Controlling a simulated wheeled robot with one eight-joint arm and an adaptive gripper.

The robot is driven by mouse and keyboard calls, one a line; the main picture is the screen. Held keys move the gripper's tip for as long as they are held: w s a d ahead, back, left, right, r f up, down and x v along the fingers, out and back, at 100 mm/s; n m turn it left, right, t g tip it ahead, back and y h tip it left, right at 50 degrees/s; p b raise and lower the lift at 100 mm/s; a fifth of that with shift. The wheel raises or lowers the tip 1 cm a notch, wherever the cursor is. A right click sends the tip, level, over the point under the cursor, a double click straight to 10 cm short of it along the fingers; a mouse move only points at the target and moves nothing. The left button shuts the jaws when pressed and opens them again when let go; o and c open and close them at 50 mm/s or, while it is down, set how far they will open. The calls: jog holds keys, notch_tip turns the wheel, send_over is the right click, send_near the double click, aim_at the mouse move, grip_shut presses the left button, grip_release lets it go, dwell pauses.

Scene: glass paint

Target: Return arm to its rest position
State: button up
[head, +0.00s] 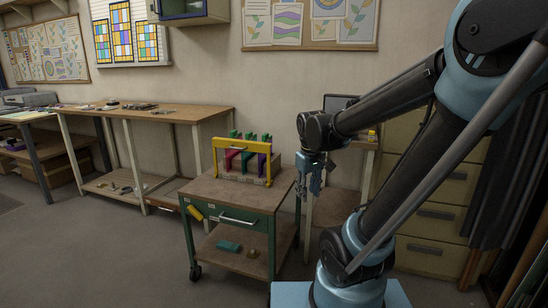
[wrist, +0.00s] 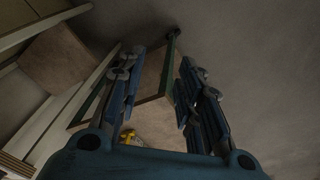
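My arm rises from its blue base at the right of the head view and bends over to the left. My gripper (head: 312,178) hangs downward just right of the green-framed cart (head: 222,190). In the wrist view my gripper (wrist: 160,72) has its two blue fingers wide apart, with nothing held between them. Floor and part of the cart's green frame show beyond the fingers. A small yellow thing (wrist: 130,136) shows low in that view, partly hidden by the gripper body.
A rack with a yellow frame (head: 240,144) and coloured pieces stands on the cart top. A wooden workbench (head: 150,112) stands at the left wall. A beige drawer cabinet (head: 434,215) is behind my arm. Grey floor (head: 110,255) is clear at the front left.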

jog(key=s+d+f+m, duration=0.2)
jog(key=s+d, duration=0.1)
jog(key=s, duration=0.3)
jog(key=s+d+f+m, duration=0.3)
jog(key=s+d, duration=0.1)
jog(key=s, duration=0.3)
jog(key=shift+f, duration=0.15)
jog(key=shift+d, duration=0.1)
jog(key=shift+w+f, duration=0.2)
jog(key=shift+w, duration=0.25)
dwell(0.9)
